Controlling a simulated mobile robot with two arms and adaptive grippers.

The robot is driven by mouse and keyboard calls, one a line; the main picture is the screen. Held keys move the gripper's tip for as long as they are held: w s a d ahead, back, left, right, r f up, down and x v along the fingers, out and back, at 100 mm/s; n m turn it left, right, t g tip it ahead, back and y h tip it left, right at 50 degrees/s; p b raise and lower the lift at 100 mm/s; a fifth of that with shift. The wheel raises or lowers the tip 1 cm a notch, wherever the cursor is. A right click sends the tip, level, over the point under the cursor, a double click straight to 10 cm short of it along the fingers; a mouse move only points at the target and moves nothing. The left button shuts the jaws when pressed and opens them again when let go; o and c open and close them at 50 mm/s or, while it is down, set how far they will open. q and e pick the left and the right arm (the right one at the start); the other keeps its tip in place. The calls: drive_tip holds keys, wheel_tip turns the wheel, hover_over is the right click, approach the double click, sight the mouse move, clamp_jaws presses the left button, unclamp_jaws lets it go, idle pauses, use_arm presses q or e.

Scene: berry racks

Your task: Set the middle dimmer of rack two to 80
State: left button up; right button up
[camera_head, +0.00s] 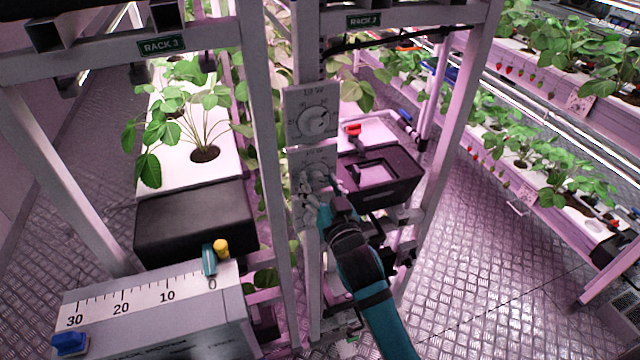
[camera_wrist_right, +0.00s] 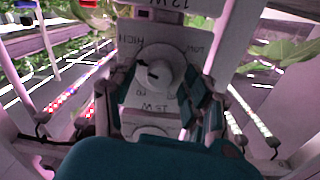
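The rack two sign (camera_head: 363,20) is on the frame above a column of grey dimmer plates. In the right wrist view the picture is upside down, and a white knob (camera_wrist_right: 160,72) with a dark pointer mark sits on a plate lettered HIGH and LOW. My right gripper's fingers (camera_wrist_right: 160,88) stand on both sides of this knob, seemingly apart from it. The exact setting is too small to read. My left gripper is out of view.
A grey box with a 0 to 30 scale (camera_head: 150,312) stands front left. A black tank (camera_head: 195,222) is behind it. A black tray (camera_head: 385,175) is right of the dimmers. Rack posts flank the column. The metal floor (camera_head: 480,270) on the right is clear.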

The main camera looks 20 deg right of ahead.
clamp_jaws()
drive_tip(key=shift+r+n+p, duration=0.15)
drive_tip(key=shift+n+p, duration=0.45)
drive_tip(key=shift+n, duration=0.6)
drive_tip(key=n, duration=0.3)
drive_tip(key=shift+o, duration=0.4)
unclamp_jaws()
drive_tip(key=shift+s, duration=0.1)
